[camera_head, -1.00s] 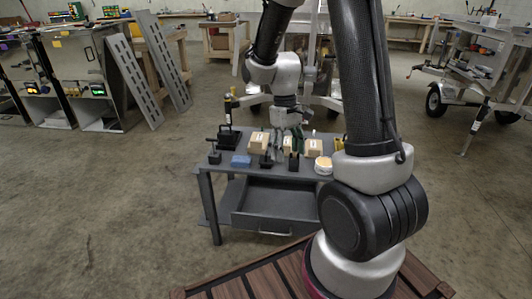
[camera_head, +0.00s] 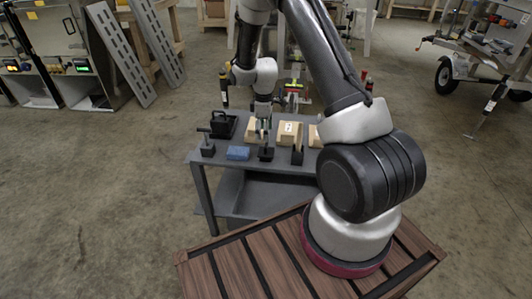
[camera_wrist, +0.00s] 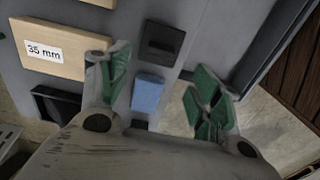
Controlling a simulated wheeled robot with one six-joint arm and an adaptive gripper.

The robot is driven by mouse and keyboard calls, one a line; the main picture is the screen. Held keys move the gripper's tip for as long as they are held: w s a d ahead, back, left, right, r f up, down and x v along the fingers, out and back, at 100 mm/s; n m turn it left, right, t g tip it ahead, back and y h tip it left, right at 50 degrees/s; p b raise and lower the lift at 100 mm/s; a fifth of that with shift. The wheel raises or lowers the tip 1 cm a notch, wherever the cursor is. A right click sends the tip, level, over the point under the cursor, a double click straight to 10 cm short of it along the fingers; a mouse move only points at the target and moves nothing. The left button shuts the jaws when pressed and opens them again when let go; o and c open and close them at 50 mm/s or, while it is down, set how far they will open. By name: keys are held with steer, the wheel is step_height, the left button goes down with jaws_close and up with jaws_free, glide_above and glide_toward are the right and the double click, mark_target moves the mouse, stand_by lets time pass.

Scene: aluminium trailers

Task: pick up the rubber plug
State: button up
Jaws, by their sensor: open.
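My gripper (camera_head: 263,132) is over the front part of the grey table, with its fingers pointing down. In the wrist view its two green-padded fingers (camera_wrist: 158,78) are apart with nothing held between them. A black square-based piece (camera_wrist: 160,42) lies beyond the fingertips, and a blue block (camera_wrist: 147,93) shows in the gap between the fingers. In the head view small black pieces stand at the table's front: one (camera_head: 208,148) left of the blue block (camera_head: 238,153), one (camera_head: 266,153) below my gripper, one (camera_head: 297,155) to its right. I cannot tell which is the rubber plug.
Wooden blocks (camera_head: 290,133) stand behind the black pieces; one in the wrist view (camera_wrist: 60,60) is labelled "35 mm". A black handled item (camera_head: 223,124) is at the table's back left. My arm hides the table's right side. Floor (camera_head: 120,190) is open on the left.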

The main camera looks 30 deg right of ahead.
mark_target(266, 145)
steer(key=f, duration=0.7)
steer(key=shift+s+d+f, duration=0.15)
steer(key=shift+d+f, duration=0.2)
steer(key=c, duration=1.1)
